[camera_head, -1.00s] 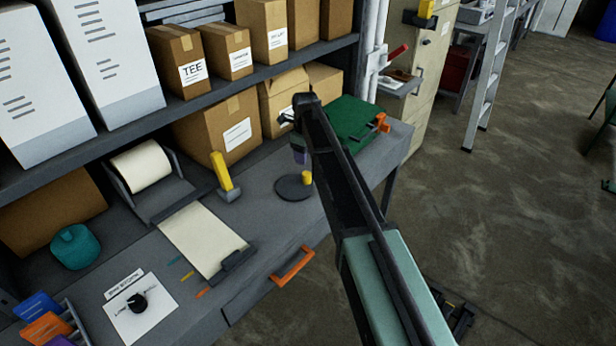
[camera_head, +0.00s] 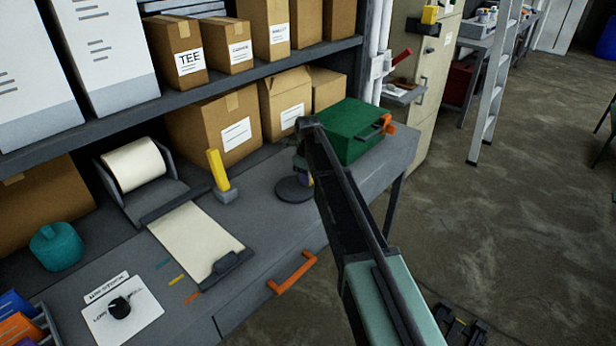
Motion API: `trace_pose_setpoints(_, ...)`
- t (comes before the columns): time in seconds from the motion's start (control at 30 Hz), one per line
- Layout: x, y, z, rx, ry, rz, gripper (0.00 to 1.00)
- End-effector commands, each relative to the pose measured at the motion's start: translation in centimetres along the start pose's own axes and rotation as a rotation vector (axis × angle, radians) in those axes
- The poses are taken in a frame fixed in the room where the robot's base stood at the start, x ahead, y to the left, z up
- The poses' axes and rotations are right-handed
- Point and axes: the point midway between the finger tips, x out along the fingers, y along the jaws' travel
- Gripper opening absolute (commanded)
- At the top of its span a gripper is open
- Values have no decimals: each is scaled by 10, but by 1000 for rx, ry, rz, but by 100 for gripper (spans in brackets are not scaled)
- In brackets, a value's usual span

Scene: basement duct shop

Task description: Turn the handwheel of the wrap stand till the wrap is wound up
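On the grey bench, a flat dark disc (camera_head: 293,189), which looks like the handwheel, lies to the right of the paper stand. Its yellow knob is mostly hidden now behind my arm and gripper. My gripper (camera_head: 308,179) hangs down over the right side of the disc.
A yellow-handled tool (camera_head: 219,172) stands between the roll and disc. A green case (camera_head: 352,128) lies behind my arm. Cardboard boxes (camera_head: 213,122) line the back. An orange drawer handle (camera_head: 292,273) sticks out at the front. A teal container (camera_head: 57,245) stands at left.

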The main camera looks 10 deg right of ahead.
Motion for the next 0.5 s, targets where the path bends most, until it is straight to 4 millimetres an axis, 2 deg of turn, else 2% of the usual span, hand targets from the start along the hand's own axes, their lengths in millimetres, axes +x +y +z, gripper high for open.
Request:
trace_pose_setpoints(0.27,0,0,0,-13,0,0,10)
trace_pose_setpoints(0.5,0,-2,4,-93,0,0,10)
